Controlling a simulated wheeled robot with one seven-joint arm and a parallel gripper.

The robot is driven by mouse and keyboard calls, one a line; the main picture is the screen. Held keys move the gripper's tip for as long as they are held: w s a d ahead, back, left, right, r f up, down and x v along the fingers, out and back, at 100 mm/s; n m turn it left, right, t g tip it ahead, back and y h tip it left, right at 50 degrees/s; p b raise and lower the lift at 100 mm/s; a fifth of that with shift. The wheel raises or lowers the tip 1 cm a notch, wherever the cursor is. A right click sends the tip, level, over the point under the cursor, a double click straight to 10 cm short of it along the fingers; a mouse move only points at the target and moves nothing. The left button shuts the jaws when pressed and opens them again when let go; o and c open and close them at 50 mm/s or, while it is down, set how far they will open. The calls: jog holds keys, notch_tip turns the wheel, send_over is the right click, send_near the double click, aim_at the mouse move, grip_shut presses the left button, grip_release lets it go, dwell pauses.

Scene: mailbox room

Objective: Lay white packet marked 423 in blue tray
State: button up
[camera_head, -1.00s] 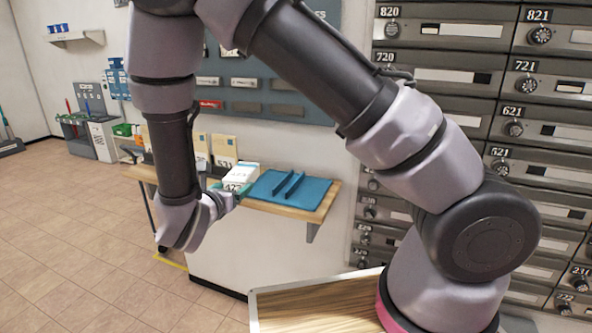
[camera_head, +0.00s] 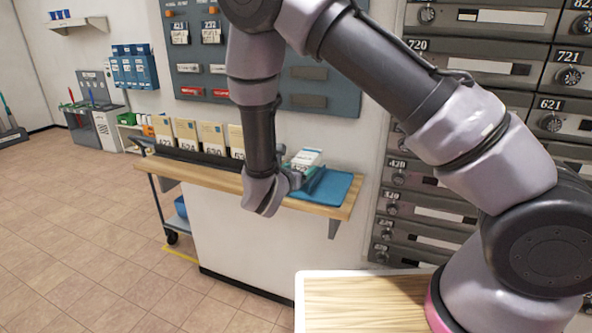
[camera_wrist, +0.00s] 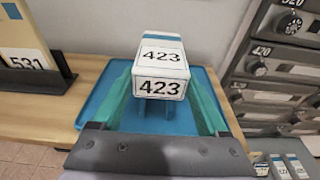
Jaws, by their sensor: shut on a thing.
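The white packet (camera_wrist: 161,54) has a blue stripe and is marked 423 on two faces in the wrist view. It also shows in the head view (camera_head: 306,158). My gripper (camera_wrist: 161,88) is shut on it, with a teal finger on each side. The blue tray (camera_wrist: 92,112) lies under the packet and fingers in the wrist view. In the head view the tray (camera_head: 338,188) sits at the right end of a wooden shelf, partly hidden by my gripper. The packet appears above the tray; its exact height is hard to tell.
The wooden shelf (camera_head: 215,178) holds a dark rack with several numbered tan folders (camera_head: 186,135) left of my gripper. Grey numbered mailboxes (camera_head: 415,178) stand to the right. A wall panel (camera_head: 265,85) is behind. A cart (camera_head: 172,208) stands below left.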

jog(key=shift+w+d+f, duration=0.25)
jog(key=shift+w, duration=0.3)
jog(key=shift+w+f, duration=0.2)
jog(key=shift+f, duration=1.6)
jog(key=o, duration=1.2)
jog(key=shift+s, duration=0.15)
jog(key=shift+f+v, duration=0.35)
jog(key=shift+v, duration=1.6)
jog(key=shift+f+v, duration=0.4)
jog(key=shift+v, duration=1.55)
jog(key=shift+f+v, duration=0.35)
jog(key=shift+v, duration=1.6)
